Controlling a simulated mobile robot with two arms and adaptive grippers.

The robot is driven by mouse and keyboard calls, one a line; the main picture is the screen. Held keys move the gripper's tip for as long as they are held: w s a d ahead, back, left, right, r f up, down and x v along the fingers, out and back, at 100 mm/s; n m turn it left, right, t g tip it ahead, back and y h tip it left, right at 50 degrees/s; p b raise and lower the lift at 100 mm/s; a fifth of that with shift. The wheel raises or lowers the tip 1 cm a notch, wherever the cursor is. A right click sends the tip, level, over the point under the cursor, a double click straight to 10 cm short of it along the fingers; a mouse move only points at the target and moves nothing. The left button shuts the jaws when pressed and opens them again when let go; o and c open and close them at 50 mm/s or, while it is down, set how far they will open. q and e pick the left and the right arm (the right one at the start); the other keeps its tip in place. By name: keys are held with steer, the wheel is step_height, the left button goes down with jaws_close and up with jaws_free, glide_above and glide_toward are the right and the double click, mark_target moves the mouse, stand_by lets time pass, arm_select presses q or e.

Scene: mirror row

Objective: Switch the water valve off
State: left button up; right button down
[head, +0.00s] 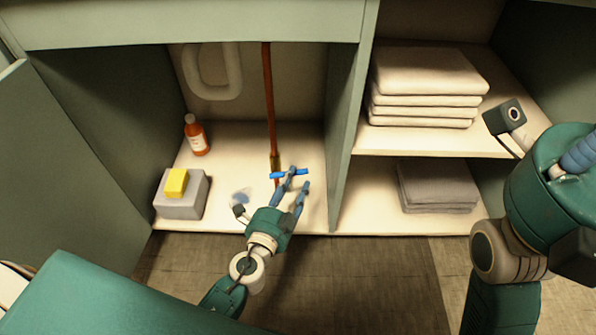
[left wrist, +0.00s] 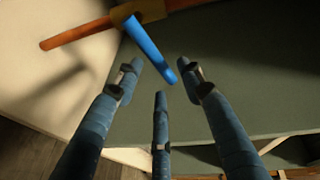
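The water valve sits low on a copper pipe (head: 268,90) in the left cabinet bay.
An orange bottle (head: 196,136) and a grey block (head: 181,197) with a yellow sponge (head: 176,182) stand left of the pipe. A cabinet divider (head: 348,130) rises close to the right of the handle. Folded towels (head: 425,85) and grey cloths (head: 437,188) fill the right shelves.

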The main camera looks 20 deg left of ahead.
mark_target(298, 174)
arm_select(q)
steer(key=shift+w+f, duration=0.15)
steer(key=shift+w, duration=0.9)
steer(key=shift+w+f, duration=0.15)
steer(key=shift+w, duration=0.9)
jaws_close()
